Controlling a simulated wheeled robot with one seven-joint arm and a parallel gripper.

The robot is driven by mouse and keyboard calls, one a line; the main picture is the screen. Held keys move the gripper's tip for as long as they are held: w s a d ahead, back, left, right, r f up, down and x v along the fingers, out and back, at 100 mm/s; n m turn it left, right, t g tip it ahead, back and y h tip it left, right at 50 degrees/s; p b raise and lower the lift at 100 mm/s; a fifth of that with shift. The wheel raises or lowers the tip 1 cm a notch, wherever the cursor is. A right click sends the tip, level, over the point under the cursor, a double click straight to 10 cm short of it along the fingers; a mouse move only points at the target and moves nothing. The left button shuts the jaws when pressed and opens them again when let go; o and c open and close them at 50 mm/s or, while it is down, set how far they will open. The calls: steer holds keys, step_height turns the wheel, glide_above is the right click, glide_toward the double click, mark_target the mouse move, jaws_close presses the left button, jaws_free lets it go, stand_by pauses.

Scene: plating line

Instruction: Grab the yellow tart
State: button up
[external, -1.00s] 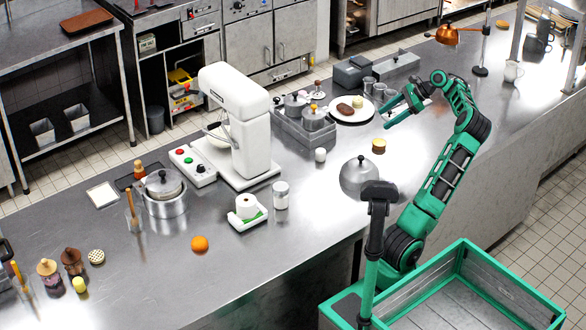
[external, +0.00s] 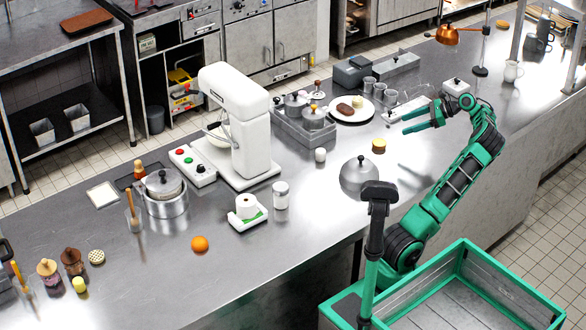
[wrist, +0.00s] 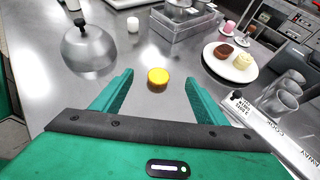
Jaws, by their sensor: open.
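The yellow tart (external: 378,146) is a small round piece with a brownish side, standing alone on the steel counter. In the wrist view the tart (wrist: 158,79) lies ahead of my fingertips, roughly midway between them. My gripper (external: 404,123) is open and empty, to the right of the tart in the external view. In the wrist view both green fingers of my gripper (wrist: 158,85) are spread apart, and neither touches the tart.
A metal dome lid (external: 359,175) stands near the tart, with a small white jar (external: 320,155) beyond. A white plate (external: 338,115) holds a brown and a pale item. Glasses (wrist: 276,98) and a labelled white board (wrist: 262,118) are at right. Counter around the tart is clear.

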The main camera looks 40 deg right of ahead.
glide_toward(380, 142)
steer(key=shift+v, duration=1.2)
steer(key=shift+w+a+f, duration=0.1)
steer(key=shift+a+f, duration=0.15)
steer(key=x, duration=1)
steer(key=shift+w, duration=0.2)
steer(key=c, duration=0.8)
